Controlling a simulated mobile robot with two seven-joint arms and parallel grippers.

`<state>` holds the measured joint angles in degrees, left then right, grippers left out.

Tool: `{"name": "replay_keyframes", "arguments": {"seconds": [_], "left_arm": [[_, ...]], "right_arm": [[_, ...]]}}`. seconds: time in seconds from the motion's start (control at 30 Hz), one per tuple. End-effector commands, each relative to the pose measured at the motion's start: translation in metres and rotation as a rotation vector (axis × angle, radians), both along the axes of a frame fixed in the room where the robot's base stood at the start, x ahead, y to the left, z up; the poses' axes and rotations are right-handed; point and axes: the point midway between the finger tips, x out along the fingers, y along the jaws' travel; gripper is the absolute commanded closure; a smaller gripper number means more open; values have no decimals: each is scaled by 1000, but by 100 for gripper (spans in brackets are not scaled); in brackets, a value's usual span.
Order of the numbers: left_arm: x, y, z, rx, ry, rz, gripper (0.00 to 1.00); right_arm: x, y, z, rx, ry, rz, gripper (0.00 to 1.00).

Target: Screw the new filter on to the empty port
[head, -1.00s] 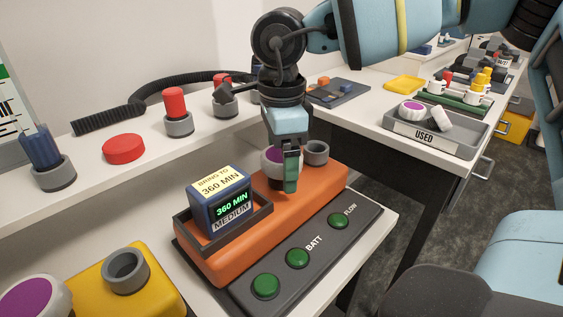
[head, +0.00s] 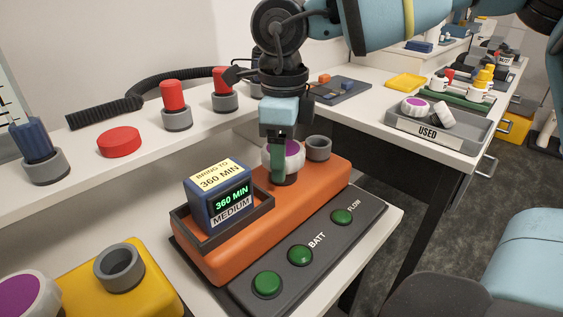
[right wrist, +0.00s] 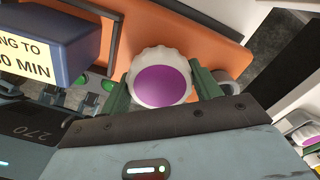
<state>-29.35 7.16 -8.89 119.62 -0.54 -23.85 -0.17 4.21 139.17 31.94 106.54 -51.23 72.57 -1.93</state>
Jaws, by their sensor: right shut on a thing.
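The white ribbed filter with a purple top (head: 293,148) is on or just over a grey port (head: 285,179) of the orange unit (head: 335,178). My right gripper (head: 281,158) comes down from above and is shut on the filter. In the right wrist view the two green fingers hold the filter (right wrist: 162,86) on opposite sides. The fingers partly hide the joint between filter and port, so I cannot tell how far it is threaded. A second grey port (head: 318,148) beside it is open and empty. My left gripper is not in view.
A blue display box (head: 221,193) reading 360 MIN stands in a holder on the orange unit. Green buttons (head: 300,255) line its front panel. A yellow block (head: 150,282) is at lower left. The USED tray (head: 443,139) holds a purple-topped filter and a white piece.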

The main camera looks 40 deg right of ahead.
Motion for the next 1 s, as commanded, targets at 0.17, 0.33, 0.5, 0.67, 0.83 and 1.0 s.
{"name": "replay_keyframes", "arguments": {"seconds": [0.17,0.33,0.5,0.67,0.83,1.0], "left_arm": [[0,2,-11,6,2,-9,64],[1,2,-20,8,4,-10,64],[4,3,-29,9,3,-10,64],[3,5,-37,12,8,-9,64],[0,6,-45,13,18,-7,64],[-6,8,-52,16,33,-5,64]], "right_arm": [[1,0,-3,-2,-2,-246,64],[0,0,-3,-3,-1,-484,64],[0,0,-3,-3,-1,-726,64],[1,0,-3,1,0,-924,64],[0,0,-3,1,0,-1123,64],[0,0,-3,1,1,-1323,64]]}}
